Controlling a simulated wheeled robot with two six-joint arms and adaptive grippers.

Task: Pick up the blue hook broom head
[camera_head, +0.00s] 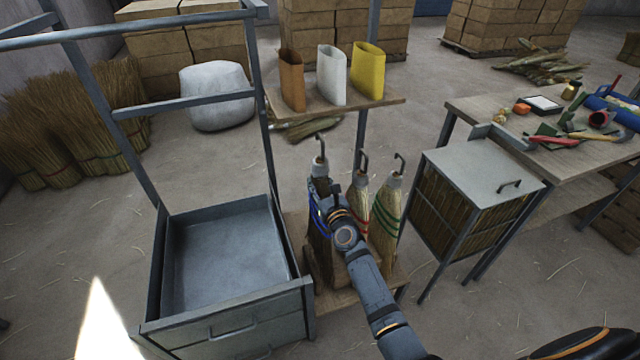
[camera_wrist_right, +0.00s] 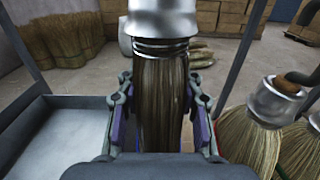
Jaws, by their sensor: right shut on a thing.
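The blue hook broom head (camera_head: 319,168) stands leftmost in a row of three on a low wooden stand, its metal cap and dark hook pointing up and blue bands on its bristles. My right gripper (camera_head: 326,190) reaches it from the front and is shut on it just below the cap. In the right wrist view the two fingers press on either side of the bristles (camera_wrist_right: 161,70), under the silver collar. The lower bristles are hidden by the gripper. I cannot tell whether the broom head is off the stand. My left gripper is not in view.
Red-banded (camera_head: 358,200) and green-banded (camera_head: 386,215) broom heads stand close on the right. A grey metal bin (camera_head: 225,318) is at left. Above, a shelf (camera_head: 385,101) holds orange, white and yellow sleeves. A metal-topped cage (camera_head: 470,165) and a cluttered workbench (camera_head: 480,104) are at right.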

